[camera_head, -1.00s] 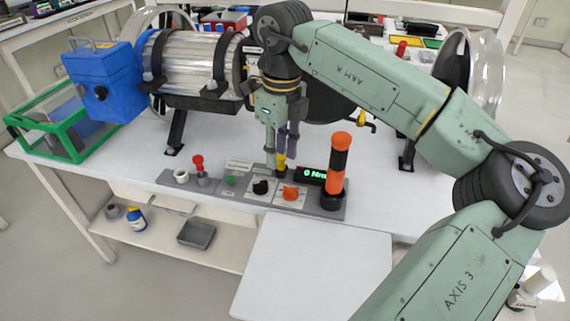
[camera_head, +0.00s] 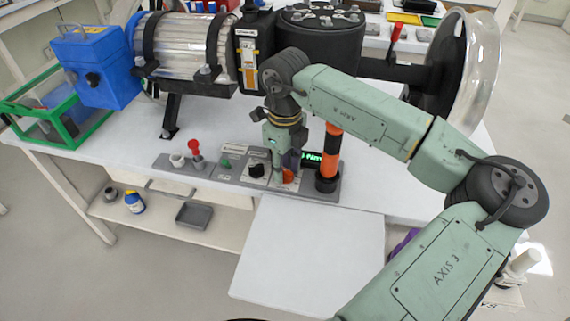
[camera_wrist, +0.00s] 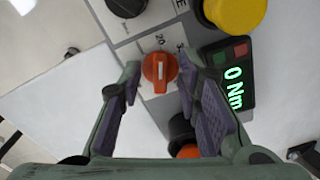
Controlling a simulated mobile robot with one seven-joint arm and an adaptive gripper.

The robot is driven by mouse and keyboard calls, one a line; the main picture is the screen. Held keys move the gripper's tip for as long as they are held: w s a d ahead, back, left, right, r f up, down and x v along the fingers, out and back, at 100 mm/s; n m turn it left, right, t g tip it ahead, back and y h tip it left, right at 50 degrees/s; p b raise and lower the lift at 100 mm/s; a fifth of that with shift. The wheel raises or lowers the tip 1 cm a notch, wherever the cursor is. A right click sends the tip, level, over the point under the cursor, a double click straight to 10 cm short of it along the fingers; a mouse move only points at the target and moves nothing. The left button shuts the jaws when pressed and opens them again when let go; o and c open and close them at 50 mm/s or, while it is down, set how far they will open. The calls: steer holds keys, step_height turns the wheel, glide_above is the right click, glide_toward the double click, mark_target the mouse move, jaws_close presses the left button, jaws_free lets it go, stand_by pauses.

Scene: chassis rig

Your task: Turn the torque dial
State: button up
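The torque dial is an orange-red knob (camera_wrist: 159,68) on a pale plate with printed numbers, one reading 20. In the head view it is a small orange patch (camera_head: 288,176) partly covered by my gripper (camera_head: 284,166). In the wrist view, my gripper (camera_wrist: 160,72) is open, with the dial between and just beyond its two fingertips. I see no clear contact, and the exact gap is hard to tell. The green display (camera_wrist: 234,88) beside the dial reads 0 Nm; it is partly hidden in the head view (camera_head: 312,157).
A black knob (camera_head: 257,170) sits left of the dial, and a yellow button (camera_wrist: 238,10) is nearby. An orange-and-black post (camera_head: 329,160) stands close on the right. A red-topped lever (camera_head: 195,150) is further left. The large black-and-glass rig (camera_head: 320,40) rises behind.

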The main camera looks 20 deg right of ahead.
steer(key=shift+c, duration=0.2)
jaws_close()
stand_by(0.4)
